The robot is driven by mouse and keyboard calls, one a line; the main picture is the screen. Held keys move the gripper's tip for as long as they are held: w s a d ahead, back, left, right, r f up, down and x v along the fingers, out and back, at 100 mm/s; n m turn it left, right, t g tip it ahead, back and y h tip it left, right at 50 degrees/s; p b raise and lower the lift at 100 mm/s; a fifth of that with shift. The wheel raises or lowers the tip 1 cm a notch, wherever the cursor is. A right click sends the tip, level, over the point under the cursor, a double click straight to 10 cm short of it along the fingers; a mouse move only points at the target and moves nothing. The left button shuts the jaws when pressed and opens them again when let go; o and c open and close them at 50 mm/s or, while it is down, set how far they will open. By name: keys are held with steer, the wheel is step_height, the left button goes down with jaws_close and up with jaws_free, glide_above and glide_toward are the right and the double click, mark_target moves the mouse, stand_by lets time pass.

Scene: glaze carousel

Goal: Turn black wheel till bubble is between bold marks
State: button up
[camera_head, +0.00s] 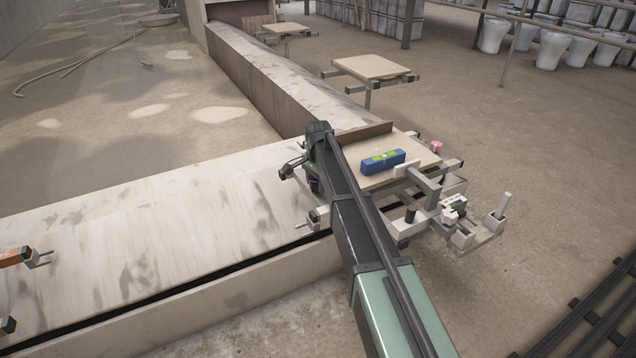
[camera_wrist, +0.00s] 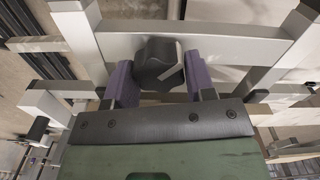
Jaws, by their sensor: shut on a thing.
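The black wheel (camera_wrist: 157,62) is a lobed knob in the upper middle of the wrist view, in front of a pale metal bar. My gripper (camera_wrist: 158,80) is shut on it, with a purple pad at its left and right sides. In the head view my arm hides the fingertips and their place on the wheel. A blue spirit level (camera_head: 369,167) with a green-yellow window (camera_head: 383,157) lies on the square board (camera_head: 428,157). The bubble and its bold marks are too small to make out.
Pale metal bars and brackets (camera_head: 428,186) surround the board, with a small black cylinder (camera_head: 410,214) at their front. A long stone-like ledge (camera_head: 150,235) runs to the left. Another board on a stand (camera_head: 370,67) is behind.

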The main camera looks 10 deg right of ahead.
stand_by(0.4)
steer(key=o, duration=0.9)
steer(key=shift+o, duration=0.2)
steer(key=shift+r, duration=0.1)
step_height(320, 180, up, 11)
steer(key=p, duration=1.1)
steer(key=shift+f, duration=0.2)
